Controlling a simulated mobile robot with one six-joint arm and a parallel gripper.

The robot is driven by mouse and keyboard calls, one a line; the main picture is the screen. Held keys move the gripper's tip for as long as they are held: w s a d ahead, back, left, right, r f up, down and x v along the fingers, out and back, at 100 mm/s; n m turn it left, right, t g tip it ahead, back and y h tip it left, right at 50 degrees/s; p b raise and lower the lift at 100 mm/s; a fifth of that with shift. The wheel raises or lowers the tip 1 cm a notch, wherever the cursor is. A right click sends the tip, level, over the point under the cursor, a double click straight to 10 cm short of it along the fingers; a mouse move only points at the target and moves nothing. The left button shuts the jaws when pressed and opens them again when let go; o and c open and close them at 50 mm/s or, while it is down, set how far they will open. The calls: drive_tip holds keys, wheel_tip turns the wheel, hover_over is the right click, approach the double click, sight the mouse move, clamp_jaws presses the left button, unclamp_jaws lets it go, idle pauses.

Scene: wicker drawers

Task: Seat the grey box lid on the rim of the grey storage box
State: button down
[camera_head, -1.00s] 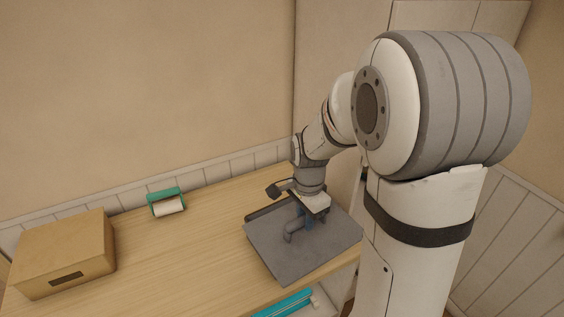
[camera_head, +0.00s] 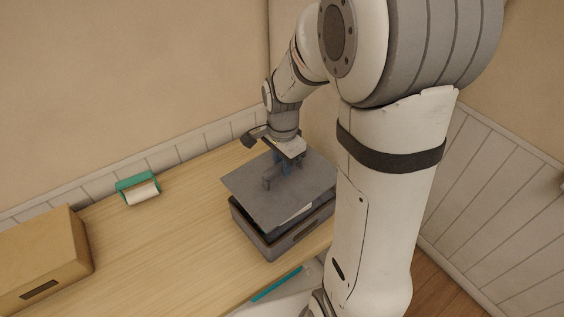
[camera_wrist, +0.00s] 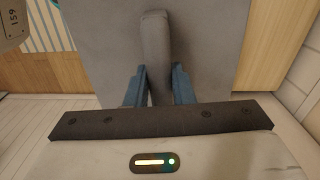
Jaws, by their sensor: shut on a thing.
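The grey box lid (camera_head: 262,198) is a flat grey plate with an upright handle. My gripper (camera_head: 281,170) is shut on that handle, which shows between the blue fingers (camera_wrist: 158,90) in the wrist view (camera_wrist: 156,40). The grey storage box (camera_head: 272,246) stands on the table below the lid. The lid is raised over the box and shifted toward the back left, roughly level. A gap shows along the front and right, with something pale inside the box. The far rim is hidden.
A tan box (camera_head: 42,262) sits at the left of the wooden table (camera_head: 165,235). A green holder with a white roll (camera_head: 139,190) stands near the back wall. A teal strip (camera_head: 276,284) shows below the table's front edge. The table middle is clear.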

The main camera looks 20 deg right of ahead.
sight(283, 179)
drive_tip(key=shift+f+b, duration=2.2)
drive_tip(key=shift+f, duration=0.65)
drive_tip(key=shift+f+b, duration=1.35)
drive_tip(key=shift+f, duration=0.05)
drive_tip(key=c, duration=1.2)
unclamp_jaws()
drive_tip(key=shift+o, duration=0.2)
drive_tip(key=shift+r+b, duration=0.35)
drive_tip(key=shift+r, duration=3.55)
drive_tip(key=shift+s, duration=0.1)
drive_tip(key=s+r+n, duration=0.1)
drive_tip(key=s, duration=0.1)
drive_tip(key=s+r+n+t, duration=0.1)
drive_tip(key=n, duration=0.1)
drive_tip(key=s+r+n, duration=0.1)
drive_tip(key=s+n, duration=0.1)
drive_tip(key=shift+s+a+r, duration=0.1)
drive_tip(key=shift+s, duration=0.25)
drive_tip(key=s+r+n+t, duration=0.1)
drive_tip(key=s+n+t, duration=0.1)
drive_tip(key=s+n, duration=0.6)
drive_tip(key=shift+s, duration=0.25)
